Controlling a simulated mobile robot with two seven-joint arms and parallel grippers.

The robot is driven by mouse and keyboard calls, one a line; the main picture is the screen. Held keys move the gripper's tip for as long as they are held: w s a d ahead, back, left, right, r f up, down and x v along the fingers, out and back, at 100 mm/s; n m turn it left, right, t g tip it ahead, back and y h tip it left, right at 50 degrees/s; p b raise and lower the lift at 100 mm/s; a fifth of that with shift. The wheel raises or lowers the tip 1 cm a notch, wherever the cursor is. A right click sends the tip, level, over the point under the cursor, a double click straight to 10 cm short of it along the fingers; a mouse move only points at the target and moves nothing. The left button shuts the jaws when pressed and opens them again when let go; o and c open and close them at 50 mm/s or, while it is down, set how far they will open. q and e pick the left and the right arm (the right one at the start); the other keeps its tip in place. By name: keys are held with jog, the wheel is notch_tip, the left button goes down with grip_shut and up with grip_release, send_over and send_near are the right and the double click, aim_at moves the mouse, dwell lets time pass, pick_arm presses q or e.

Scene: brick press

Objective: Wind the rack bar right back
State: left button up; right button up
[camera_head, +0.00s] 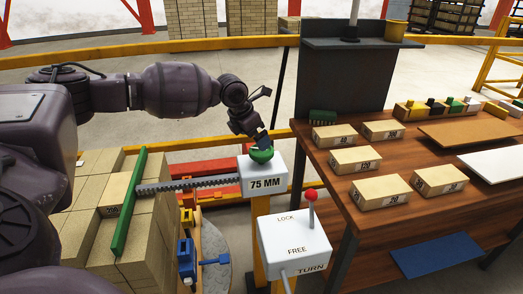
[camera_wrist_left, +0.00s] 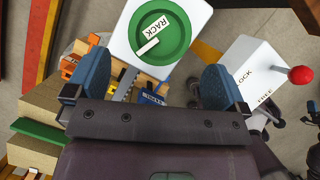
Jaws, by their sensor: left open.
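The rack bar (camera_head: 188,185) is a dark toothed bar. It runs left from the white box marked 75 MM (camera_head: 265,185) to an upright green plate (camera_head: 128,208) against the stacked bricks. A round green knob (camera_head: 261,155) sits on the box. In the left wrist view the knob (camera_wrist_left: 178,52), labelled RACK with a white mark, lies just ahead of the fingers. My left gripper (camera_wrist_left: 155,82) is open with blue fingertips set wide apart. In the head view the left gripper (camera_head: 262,139) is right over the knob; I cannot tell whether it touches. My right gripper is not in view.
A white box (camera_head: 292,245) marked LOCK, FREE and TURN, with a red-knobbed lever (camera_head: 310,195), stands close in front. Stacked tan bricks (camera_head: 80,235) are at left. A wooden table (camera_head: 335,180) with labelled blocks is at right. A yellow rail (camera_head: 150,47) runs behind.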

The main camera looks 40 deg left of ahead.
aim_at(261, 156)
pick_arm(q)
jog(key=b+x, duration=0.1)
jog(key=x, duration=0.5)
jog(key=shift+w+f, duration=0.1)
jog(key=shift+f, duration=0.1)
jog(key=shift+c, duration=0.2)
jog(key=c, duration=0.7)
